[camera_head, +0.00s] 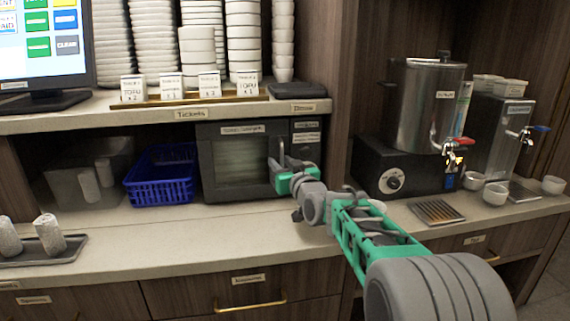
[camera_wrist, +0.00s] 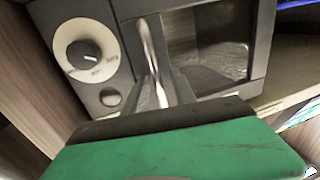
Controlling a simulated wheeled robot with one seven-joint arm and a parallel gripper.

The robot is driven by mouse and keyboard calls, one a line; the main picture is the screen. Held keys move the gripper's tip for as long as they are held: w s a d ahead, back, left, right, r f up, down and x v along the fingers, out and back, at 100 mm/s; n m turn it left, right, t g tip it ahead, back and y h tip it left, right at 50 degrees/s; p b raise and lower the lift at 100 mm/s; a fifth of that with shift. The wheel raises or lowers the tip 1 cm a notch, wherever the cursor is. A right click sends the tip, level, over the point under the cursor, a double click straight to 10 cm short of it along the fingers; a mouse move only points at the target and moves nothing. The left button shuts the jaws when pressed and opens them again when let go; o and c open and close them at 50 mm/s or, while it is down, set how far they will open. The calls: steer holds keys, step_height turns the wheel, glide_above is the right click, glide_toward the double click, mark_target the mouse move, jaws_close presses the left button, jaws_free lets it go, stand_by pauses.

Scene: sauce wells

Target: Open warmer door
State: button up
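The warmer (camera_head: 205,165) is a dark box with a windowed front, standing in the shelf bay under the counter. In the wrist view, the shiny upright door handle (camera_wrist: 147,42) rises just beyond the green gripper body, between the dial panel (camera_wrist: 90,55) and the door window (camera_wrist: 210,48). The fingers overlap the handle's lower end, and their gap and any grip are unclear.
A blue basket (camera_head: 160,178) and a grey bin (camera_head: 88,172) stand left of the warmer. The counter (camera_head: 190,245) before the warmer is clear. A drink urn (camera_head: 425,100) stands right, past a wooden post.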

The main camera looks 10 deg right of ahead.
jaws_close()
stand_by(1.2)
